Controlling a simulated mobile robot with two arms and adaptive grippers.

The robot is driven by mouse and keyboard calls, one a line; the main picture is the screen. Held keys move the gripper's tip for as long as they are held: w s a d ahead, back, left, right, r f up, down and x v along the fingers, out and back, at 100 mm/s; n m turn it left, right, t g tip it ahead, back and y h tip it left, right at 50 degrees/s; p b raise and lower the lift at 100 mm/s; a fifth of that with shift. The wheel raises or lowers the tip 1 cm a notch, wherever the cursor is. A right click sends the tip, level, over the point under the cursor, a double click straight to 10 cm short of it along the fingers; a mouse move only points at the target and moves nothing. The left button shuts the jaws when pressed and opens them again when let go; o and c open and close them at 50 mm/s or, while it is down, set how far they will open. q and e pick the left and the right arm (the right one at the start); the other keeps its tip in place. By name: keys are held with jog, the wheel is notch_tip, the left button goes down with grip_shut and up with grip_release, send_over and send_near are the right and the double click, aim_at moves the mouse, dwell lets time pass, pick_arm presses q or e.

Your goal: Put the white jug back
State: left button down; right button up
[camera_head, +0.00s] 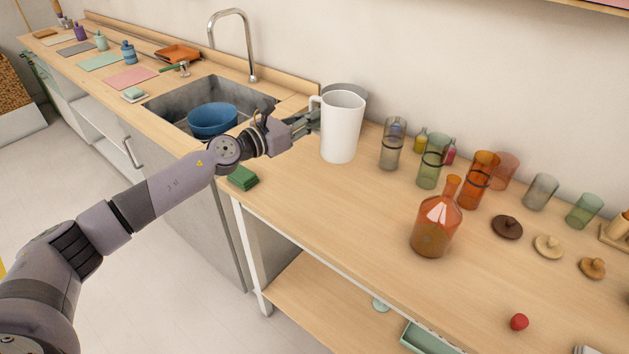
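The white jug (342,128) is upright at the back of the wooden counter, just right of the sink. Its handle points left, towards my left gripper (311,120). The gripper's fingertips are at the handle's lower part, against or very close to it. The fingers are small and partly overlapped by the jug, so I cannot tell whether they are closed on the handle. I also cannot tell whether the jug's base touches the counter. My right gripper is not in view.
A grey round vessel (359,92) is partly hidden behind the jug. Several glasses, an orange bottle (436,222) and wooden lids stand to the right. The sink (172,107) with a blue bowl (212,121) is left; a green sponge (242,178) lies near the front edge.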

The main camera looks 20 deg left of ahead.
pick_arm(q)
notch_tip(320, 180, down, 13)
jog(key=b, duration=0.4)
jog(key=shift+f, duration=0.4)
jog(key=shift+w, duration=0.1)
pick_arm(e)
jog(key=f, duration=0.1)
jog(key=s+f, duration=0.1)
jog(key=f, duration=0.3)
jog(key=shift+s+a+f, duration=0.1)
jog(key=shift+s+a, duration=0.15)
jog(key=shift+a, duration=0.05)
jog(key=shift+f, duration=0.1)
pick_arm(q)
jog(key=shift+f+b, duration=0.25)
jog(key=shift+b, duration=0.05)
jog(key=c, duration=1.7)
grip_release()
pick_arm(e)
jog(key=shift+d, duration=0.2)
